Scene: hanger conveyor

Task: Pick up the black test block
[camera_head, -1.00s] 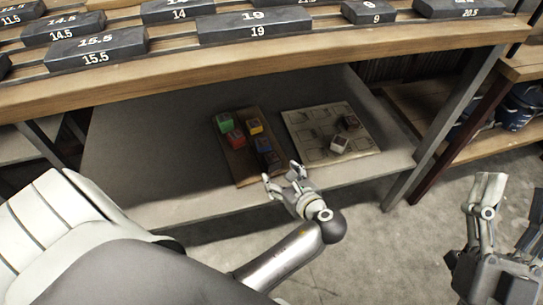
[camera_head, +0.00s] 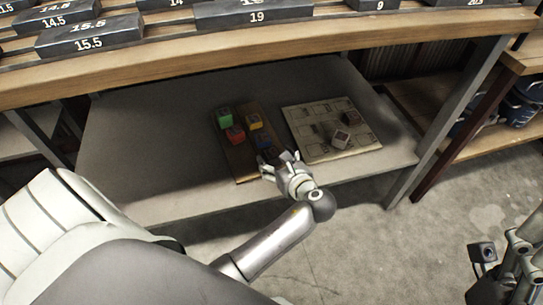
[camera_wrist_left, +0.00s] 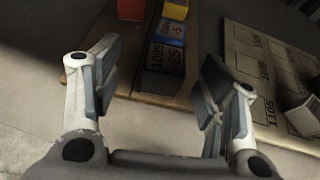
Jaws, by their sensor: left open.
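The black test block (camera_wrist_left: 163,75) lies on a brown wooden board (camera_wrist_left: 128,82) in the left wrist view, at the near end of a row with a blue block (camera_wrist_left: 170,32) behind it. In the head view my left gripper (camera_head: 276,160) is at the near right edge of that board and largely hides the black block. In the left wrist view the left gripper (camera_wrist_left: 160,62) is open, with the black block showing between its spread fingers and nothing held. My right gripper (camera_head: 505,265) is at the lower right of the head view, cut by the frame.
Green (camera_head: 224,117), red (camera_head: 235,134) and yellow (camera_head: 254,121) blocks share the brown board. A pale marked board (camera_head: 306,128) with a white block (camera_head: 341,138) and dark pieces lies to its right. The tabletop with numbered weights (camera_head: 180,78) overhangs this lower shelf (camera_head: 135,150).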

